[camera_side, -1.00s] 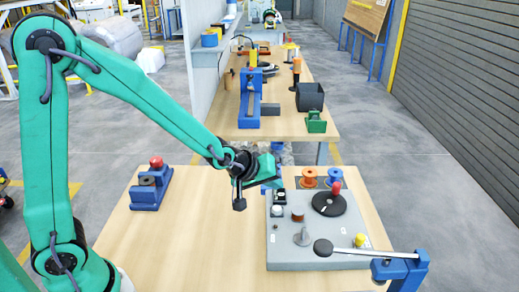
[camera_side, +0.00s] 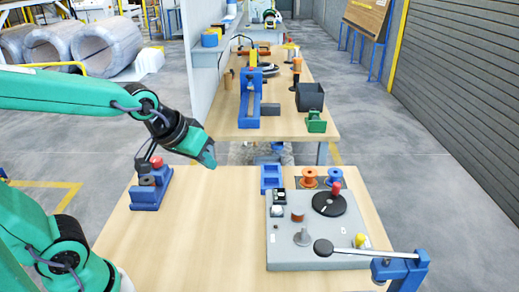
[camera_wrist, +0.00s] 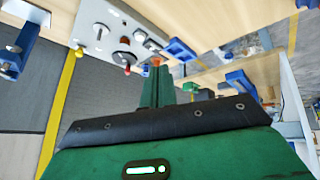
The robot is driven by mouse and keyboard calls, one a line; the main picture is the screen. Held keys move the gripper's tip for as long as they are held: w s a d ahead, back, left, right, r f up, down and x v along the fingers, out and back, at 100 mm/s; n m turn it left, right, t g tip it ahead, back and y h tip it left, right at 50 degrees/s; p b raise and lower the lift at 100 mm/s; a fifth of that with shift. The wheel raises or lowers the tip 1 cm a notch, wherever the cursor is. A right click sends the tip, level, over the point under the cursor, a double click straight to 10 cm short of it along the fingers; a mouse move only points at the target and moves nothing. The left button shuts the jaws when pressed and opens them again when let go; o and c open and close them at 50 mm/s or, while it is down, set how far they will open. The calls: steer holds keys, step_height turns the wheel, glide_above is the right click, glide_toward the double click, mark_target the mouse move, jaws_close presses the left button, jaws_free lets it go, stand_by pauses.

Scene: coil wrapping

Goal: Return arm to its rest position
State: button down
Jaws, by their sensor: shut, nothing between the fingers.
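My gripper (camera_side: 207,156) is shut and empty in the side view. It hangs above the table, to the left of the grey coil-winding board and to the right of the blue stand with a red knob (camera_side: 156,162). In the wrist view my gripper (camera_wrist: 160,75) shows as green fingers pressed together, pointing up the picture.
A blue bracket (camera_side: 271,179) sits at the board's back left corner. A second table (camera_side: 275,130) with tools lies beyond.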

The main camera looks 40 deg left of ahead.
steer(key=s+a+r+m+g, duration=0.1)
steer(key=s+m, duration=0.1)
steer(key=s, duration=0.7)
steer(key=shift+a+r, duration=0.35)
steer(key=shift+r, duration=0.05)
stand_by(0.9)
